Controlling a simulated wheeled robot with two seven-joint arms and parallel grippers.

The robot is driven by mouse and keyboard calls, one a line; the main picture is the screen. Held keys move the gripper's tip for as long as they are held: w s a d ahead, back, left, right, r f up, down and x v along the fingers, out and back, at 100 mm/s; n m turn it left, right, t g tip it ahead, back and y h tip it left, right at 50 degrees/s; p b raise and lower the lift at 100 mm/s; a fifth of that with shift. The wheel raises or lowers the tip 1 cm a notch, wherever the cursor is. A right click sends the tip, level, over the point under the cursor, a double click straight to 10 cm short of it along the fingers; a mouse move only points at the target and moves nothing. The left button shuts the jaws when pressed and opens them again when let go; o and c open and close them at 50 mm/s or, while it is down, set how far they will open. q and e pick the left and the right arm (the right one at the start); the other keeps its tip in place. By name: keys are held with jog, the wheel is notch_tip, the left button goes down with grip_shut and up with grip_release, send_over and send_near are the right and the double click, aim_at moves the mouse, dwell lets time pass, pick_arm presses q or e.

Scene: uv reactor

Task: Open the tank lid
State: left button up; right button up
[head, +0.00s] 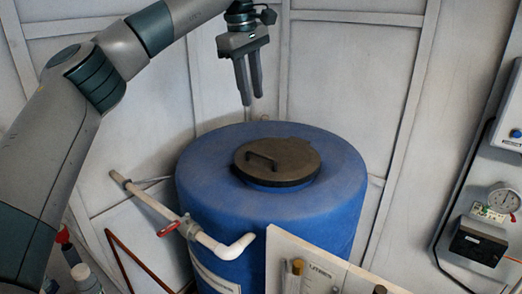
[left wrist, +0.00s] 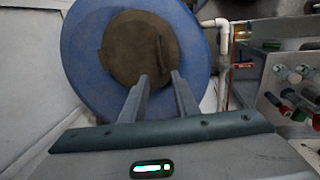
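The blue tank (head: 205,180) stands in the middle of the head view. Its dark round lid (head: 292,160) lies flat on top and looks closed, with an arched handle (head: 262,160) on its left part. My left gripper (head: 249,100) hangs above and behind the lid, fingers pointing down, apart from it. Its two fingers (left wrist: 160,78) are parted with nothing between them. In the left wrist view the lid (left wrist: 125,50) and the blue tank top (left wrist: 82,60) show beyond the fingertips, with the handle (left wrist: 159,48) just past them. My right gripper is in neither view.
A white pipe (head: 150,203) with a red valve handle (head: 169,228) runs to the tank's left front. A pale panel (head: 320,268) stands before the tank. A gauge (head: 503,198) and a dark box (head: 478,242) are on the right wall. The space above the lid is clear.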

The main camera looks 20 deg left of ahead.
aim_at(261, 154)
pick_arm(q)
jog(key=shift+s+r, duration=0.15)
jog(key=shift+s, duration=0.1)
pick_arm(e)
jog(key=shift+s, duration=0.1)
